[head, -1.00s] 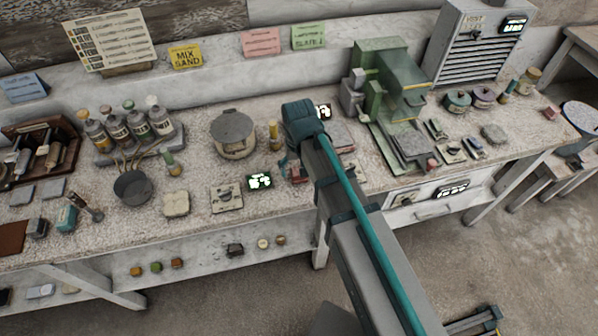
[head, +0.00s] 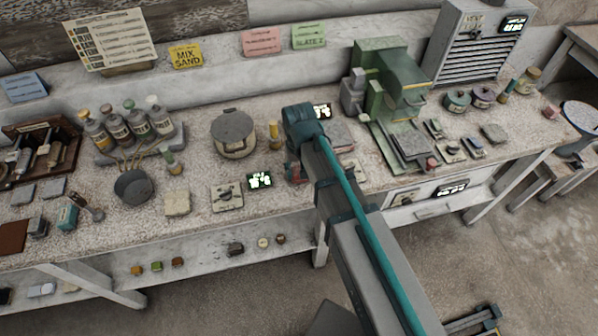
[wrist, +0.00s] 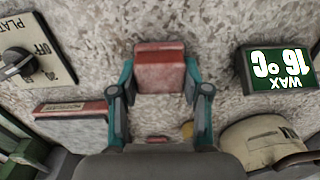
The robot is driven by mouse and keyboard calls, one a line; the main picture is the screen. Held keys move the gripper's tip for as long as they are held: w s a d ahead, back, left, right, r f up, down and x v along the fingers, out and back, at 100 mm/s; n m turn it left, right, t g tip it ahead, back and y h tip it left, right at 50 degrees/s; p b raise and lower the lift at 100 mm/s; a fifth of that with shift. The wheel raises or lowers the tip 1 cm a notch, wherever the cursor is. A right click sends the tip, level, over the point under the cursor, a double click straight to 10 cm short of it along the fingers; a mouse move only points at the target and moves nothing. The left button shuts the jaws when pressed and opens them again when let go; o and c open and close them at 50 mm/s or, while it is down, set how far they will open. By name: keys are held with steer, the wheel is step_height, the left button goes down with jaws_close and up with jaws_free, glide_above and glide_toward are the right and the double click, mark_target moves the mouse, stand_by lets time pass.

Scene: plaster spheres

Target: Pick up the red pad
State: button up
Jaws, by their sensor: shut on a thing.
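The red pad (wrist: 160,70) is a small red block with a paler red far edge, between the two teal fingers of my gripper (wrist: 159,84) in the wrist view. The fingers are shut on its left and right sides. In the head view my gripper (head: 293,171) is low over the bench, and a bit of red shows there. My arm hides most of the pad in that view. I cannot tell whether the pad touches the bench top.
The bench top (head: 100,215) is speckled. A lit wax display (wrist: 286,69) and a dial plate (wrist: 31,62) flank the pad. A red-edged labelled slab (wrist: 72,109) and a lidded pot (wrist: 258,146) are near. A green machine (head: 388,85) stands right of my arm.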

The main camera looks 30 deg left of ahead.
steer(key=shift+r, duration=0.15)
steer(key=shift+r+b, duration=0.5)
steer(key=s+d+r+b, duration=0.4)
steer(key=s+d+r, duration=0.5)
steer(key=s+r, duration=0.1)
steer(key=shift+d+r, duration=0.4)
steer(key=shift+r, duration=0.45)
steer(key=o, duration=0.5)
steer(key=c, duration=0.5)
